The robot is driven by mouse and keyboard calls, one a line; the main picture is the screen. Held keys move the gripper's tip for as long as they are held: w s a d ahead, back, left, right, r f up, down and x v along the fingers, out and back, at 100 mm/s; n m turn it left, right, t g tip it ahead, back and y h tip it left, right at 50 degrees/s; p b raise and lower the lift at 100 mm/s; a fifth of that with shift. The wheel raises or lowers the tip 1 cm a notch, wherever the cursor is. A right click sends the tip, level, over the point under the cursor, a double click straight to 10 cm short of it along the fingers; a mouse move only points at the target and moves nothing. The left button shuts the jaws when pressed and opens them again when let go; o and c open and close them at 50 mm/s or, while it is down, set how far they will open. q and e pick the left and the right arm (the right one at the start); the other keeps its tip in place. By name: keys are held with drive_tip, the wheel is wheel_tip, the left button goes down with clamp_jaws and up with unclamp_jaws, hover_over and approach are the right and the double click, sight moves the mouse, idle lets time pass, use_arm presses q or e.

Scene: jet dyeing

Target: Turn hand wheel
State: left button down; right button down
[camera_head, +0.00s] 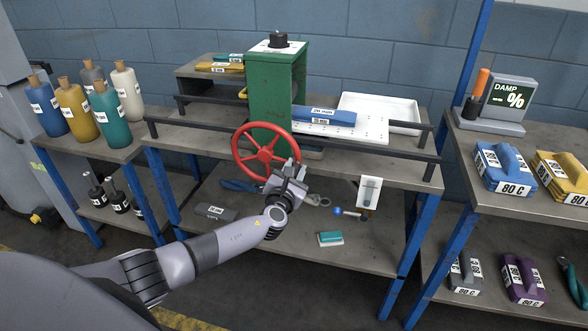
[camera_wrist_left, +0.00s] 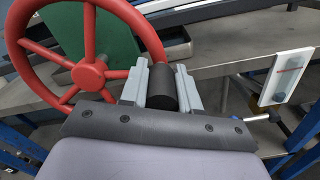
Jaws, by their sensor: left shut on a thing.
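The red hand wheel (camera_head: 250,150) stands on the front of a green housing (camera_head: 268,95) on the middle bench. In the left wrist view the wheel (camera_wrist_left: 88,72) fills the upper left, with a black knob (camera_wrist_left: 163,88) at its right rim. My left gripper (camera_head: 290,170) is at the wheel's lower right rim. In the left wrist view its two grey fingers (camera_wrist_left: 162,92) stand either side of the black knob, shut on it. The fingertips hide part of the knob in the head view. My right gripper is in neither view.
A dark rail (camera_head: 365,150) runs along the bench front on both sides of the wheel. A white switch plate (camera_head: 369,192) hangs to the right of the gripper. Bottles (camera_head: 110,115) stand at left.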

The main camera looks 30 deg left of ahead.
use_arm(q)
drive_tip(key=c, duration=0.8)
unclamp_jaws()
drive_tip(key=shift+s, duration=0.15)
drive_tip(key=shift+s, duration=0.25)
drive_tip(key=shift+p+v, duration=0.95)
drive_tip(key=shift+v, duration=2.25)
drive_tip(key=shift+d, duration=0.15)
